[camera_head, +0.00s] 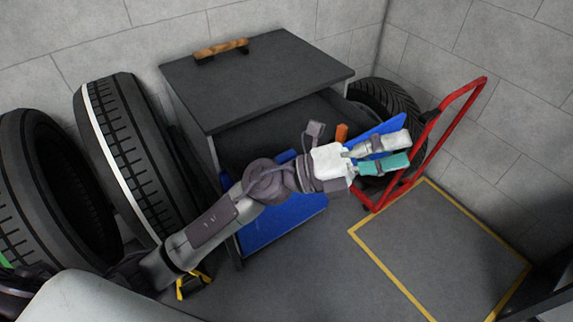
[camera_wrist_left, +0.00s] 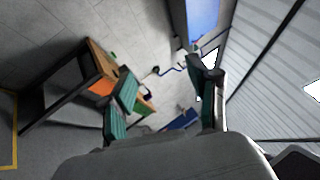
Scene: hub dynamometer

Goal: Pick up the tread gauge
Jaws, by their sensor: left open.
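My left gripper (camera_head: 398,152) reaches in from the left, over the front right of the dark grey cabinet (camera_head: 262,80). Its two fingers, one pale and one teal, are apart with nothing seen between them. In the left wrist view, the fingers (camera_wrist_left: 163,85) are also spread and empty. A small orange thing (camera_head: 341,132) shows just behind the gripper; I cannot tell whether it is the tread gauge. I cannot identify the tread gauge for certain. My right gripper is not in view.
Large tyres (camera_head: 125,150) stand at the left. Another tyre (camera_head: 385,105) and a red hand-truck frame (camera_head: 448,125) stand to the right of the cabinet. A blue panel (camera_head: 285,225) shows under my arm. The yellow-bordered floor area (camera_head: 445,255) is clear.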

